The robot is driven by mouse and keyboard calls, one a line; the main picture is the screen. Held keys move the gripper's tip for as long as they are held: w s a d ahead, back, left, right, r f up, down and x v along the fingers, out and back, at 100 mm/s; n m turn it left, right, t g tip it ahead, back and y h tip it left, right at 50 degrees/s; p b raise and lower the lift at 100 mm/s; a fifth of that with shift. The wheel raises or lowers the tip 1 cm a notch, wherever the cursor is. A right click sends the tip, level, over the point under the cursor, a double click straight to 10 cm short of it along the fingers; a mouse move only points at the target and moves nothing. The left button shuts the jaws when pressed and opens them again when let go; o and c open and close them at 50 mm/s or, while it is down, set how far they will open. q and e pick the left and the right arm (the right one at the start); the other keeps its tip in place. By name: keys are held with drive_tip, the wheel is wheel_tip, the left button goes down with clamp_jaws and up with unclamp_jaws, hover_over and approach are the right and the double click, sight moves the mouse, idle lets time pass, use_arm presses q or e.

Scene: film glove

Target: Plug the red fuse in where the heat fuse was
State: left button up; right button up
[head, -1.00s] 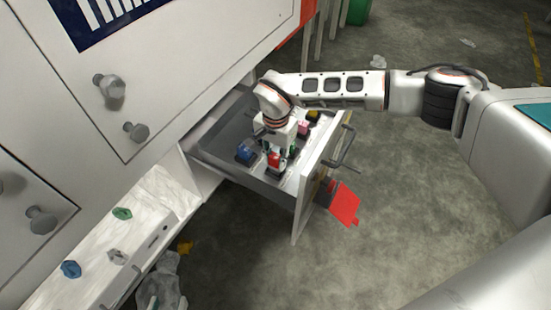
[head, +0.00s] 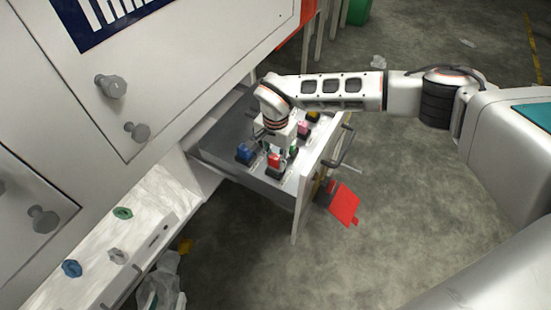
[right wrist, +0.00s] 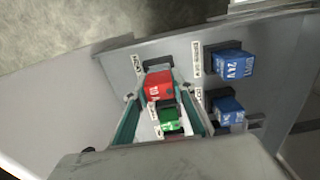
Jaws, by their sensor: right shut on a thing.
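The red fuse (head: 274,160) is at the front of the open drawer, and it shows between my right fingertips in the right wrist view (right wrist: 158,86). My right gripper (right wrist: 160,82) points down into the drawer and is shut on the red fuse. A black socket (right wrist: 158,64) shows just beyond the fuse; I cannot tell whether the fuse is fully seated. A green fuse (right wrist: 171,121) is beside the red one, partly hidden by my gripper in the head view. The small labels are too blurred to identify the heat fuse's place. My left gripper is not in view.
Blue fuses (right wrist: 229,64) (right wrist: 229,110) stand in sockets close by. The drawer front (head: 316,180) is a raised edge.

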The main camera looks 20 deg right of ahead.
sight(276, 156)
use_arm(q)
drive_tip(key=shift+s+f, duration=0.2)
use_arm(e)
drive_tip(key=shift+f, duration=0.45)
use_arm(q)
drive_tip(key=shift+w, duration=0.25)
use_arm(e)
drive_tip(key=shift+f, duration=0.45)
drive_tip(key=o, duration=1.2)
drive_tip(key=shift+r, duration=0.1)
use_arm(q)
drive_tip(key=shift+s, duration=0.15)
use_arm(e)
wheel_tip(276, 156, up, 12)
drive_tip(key=shift+f, duration=0.15)
